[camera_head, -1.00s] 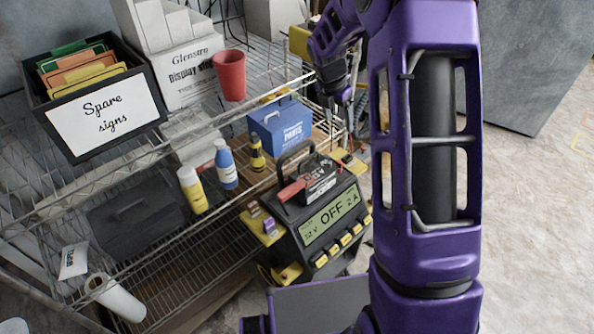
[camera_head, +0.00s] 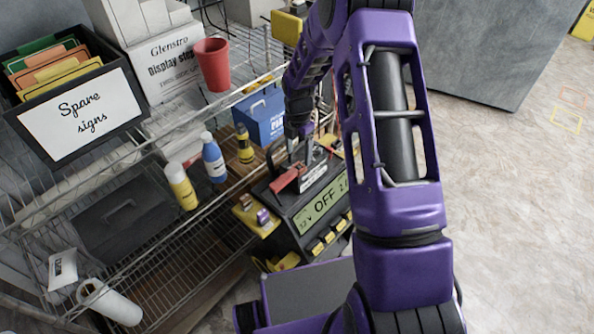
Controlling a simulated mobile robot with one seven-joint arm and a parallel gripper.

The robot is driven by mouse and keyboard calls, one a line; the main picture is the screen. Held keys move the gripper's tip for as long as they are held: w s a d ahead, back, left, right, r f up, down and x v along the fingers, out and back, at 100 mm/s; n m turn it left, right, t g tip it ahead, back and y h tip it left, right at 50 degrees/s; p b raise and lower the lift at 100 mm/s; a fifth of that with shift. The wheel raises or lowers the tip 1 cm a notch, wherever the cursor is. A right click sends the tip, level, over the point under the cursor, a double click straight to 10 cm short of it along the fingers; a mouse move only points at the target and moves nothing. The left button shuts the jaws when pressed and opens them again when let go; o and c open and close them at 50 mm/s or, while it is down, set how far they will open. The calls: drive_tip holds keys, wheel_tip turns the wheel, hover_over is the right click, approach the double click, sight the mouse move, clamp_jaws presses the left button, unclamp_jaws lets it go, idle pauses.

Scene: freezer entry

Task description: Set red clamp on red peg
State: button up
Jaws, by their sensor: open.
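The red clamp (camera_head: 286,178) lies at the left side of a small dark battery (camera_head: 314,184) on top of the black charger (camera_head: 285,215). My gripper (camera_head: 300,158) is open and points down just above the battery, close to the clamp's upper end. The fingertips are small and partly dark against the battery, so I cannot tell whether they touch the clamp. I cannot make out the red peg clearly. My purple arm covers the right side of the charger.
A blue parts box (camera_head: 262,117) and a yellow-black bottle (camera_head: 244,143) stand close behind the charger. A white-blue bottle (camera_head: 214,160) and a yellow bottle (camera_head: 181,187) stand to its left on the wire shelf. A red cup (camera_head: 212,65) is above. Open floor (camera_head: 510,200) lies right.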

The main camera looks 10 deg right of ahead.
sight(297, 168)
drive_tip(key=shift+a+f, duration=0.2)
drive_tip(key=shift+f, duration=2.75)
clamp_jaws()
